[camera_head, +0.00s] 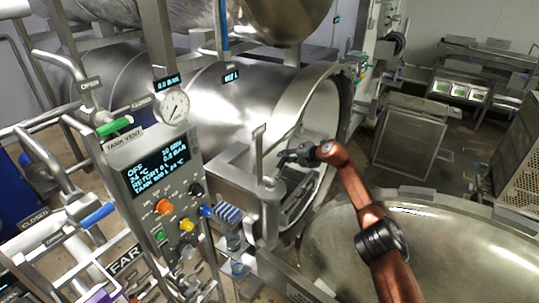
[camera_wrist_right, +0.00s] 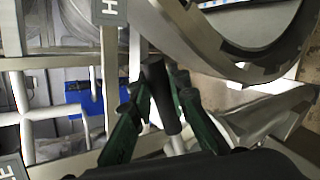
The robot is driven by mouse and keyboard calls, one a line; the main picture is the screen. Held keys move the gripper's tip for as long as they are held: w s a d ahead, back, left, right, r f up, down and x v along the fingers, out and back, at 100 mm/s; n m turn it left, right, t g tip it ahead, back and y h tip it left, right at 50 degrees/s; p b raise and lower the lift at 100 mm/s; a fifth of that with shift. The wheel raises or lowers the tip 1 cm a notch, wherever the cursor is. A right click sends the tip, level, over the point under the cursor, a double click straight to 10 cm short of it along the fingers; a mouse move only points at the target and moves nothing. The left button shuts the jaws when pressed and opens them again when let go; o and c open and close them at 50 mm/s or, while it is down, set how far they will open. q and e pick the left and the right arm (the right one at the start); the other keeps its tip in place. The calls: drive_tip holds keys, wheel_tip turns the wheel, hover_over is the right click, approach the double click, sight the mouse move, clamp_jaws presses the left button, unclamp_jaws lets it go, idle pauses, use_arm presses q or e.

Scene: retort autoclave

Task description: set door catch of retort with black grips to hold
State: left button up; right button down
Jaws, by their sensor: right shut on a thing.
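The retort (camera_head: 215,100) is a large steel cylinder lying on its side, its round mouth open to the right. My right gripper (camera_head: 288,156) reaches to the steel post and bracket at the front of the mouth. In the right wrist view, the gripper's dark green fingers (camera_wrist_right: 160,108) are shut on a black grip (camera_wrist_right: 157,85), the handle of the door catch. A label plate starting with "H" (camera_wrist_right: 110,12) stands above and left of the grip. Another label ending in "E" (camera_wrist_right: 13,171) shows at lower left. The catch is mostly hidden in the head view. My left gripper is out of view.
A control panel (camera_head: 158,175) with a lit display and coloured knobs stands left of the catch. A large dished steel disc (camera_head: 440,255) fills the lower right, close under my right arm. Pipes and valve levers crowd the left. Carts stand at the back right.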

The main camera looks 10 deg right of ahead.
drive_tip(key=shift+w+d+r, duration=0.15)
drive_tip(key=shift+w+d, duration=0.05)
drive_tip(key=shift+d, duration=0.15)
drive_tip(key=c, duration=1.9)
unclamp_jaws()
drive_tip(key=shift+f, duration=0.2)
drive_tip(key=shift+o, duration=0.4)
drive_tip(key=shift+a+f, duration=0.1)
drive_tip(key=shift+a, duration=0.15)
wheel_tip(320, 180, up, 10)
drive_tip(key=shift+r, duration=0.1)
